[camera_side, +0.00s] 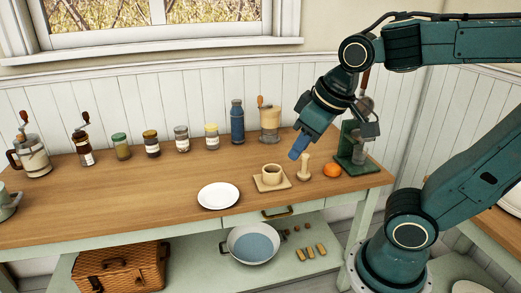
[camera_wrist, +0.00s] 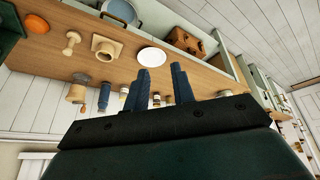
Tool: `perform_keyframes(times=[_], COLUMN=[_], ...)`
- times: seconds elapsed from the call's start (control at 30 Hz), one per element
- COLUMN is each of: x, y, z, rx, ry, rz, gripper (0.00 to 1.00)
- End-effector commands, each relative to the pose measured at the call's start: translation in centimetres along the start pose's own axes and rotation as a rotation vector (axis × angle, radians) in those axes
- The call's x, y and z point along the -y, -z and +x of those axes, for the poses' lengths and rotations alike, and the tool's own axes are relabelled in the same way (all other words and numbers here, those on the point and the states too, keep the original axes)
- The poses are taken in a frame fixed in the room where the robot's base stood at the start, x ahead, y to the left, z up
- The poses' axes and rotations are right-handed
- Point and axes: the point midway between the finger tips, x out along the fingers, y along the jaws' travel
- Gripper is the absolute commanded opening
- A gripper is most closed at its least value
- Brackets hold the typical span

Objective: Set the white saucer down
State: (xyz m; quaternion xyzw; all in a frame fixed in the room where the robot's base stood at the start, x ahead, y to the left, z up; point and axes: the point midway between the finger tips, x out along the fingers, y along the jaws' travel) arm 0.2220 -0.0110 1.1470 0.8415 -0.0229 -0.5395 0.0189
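The white saucer (camera_side: 218,196) lies flat on the wooden tabletop near its front edge, left of the beige cup. It also shows in the wrist view (camera_wrist: 153,56), beyond my fingertips. My gripper (camera_side: 297,149) is in the air above the right part of the table, up and to the right of the saucer and well apart from it. In the wrist view its two dark blue fingers (camera_wrist: 161,67) stand apart with nothing between them. In the side view the fingers overlap.
A beige cup (camera_side: 271,172) on a square base, a wooden pestle (camera_side: 304,168) and an orange (camera_side: 332,170) stand right of the saucer. Jars and a blue bottle (camera_side: 237,122) line the back. A bowl (camera_side: 253,244) and a basket (camera_side: 122,268) are below. Tabletop left of the saucer (camera_side: 110,205) is clear.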

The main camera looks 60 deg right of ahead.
Motion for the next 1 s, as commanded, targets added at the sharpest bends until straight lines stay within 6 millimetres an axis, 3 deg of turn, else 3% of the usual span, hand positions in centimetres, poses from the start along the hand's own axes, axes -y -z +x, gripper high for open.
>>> perform_keyframes(times=[0.1,0.33,1.0], x=[0.3,0.9,1.0], y=[-1.9,-3.8,-4.0], z=[-0.9,-1.6,-1.6], rx=[-0.032,-0.059,-0.061], ry=[0.027,0.055,0.059], rz=[0.008,0.010,0.009], gripper=[0.25,0.25,0.25])
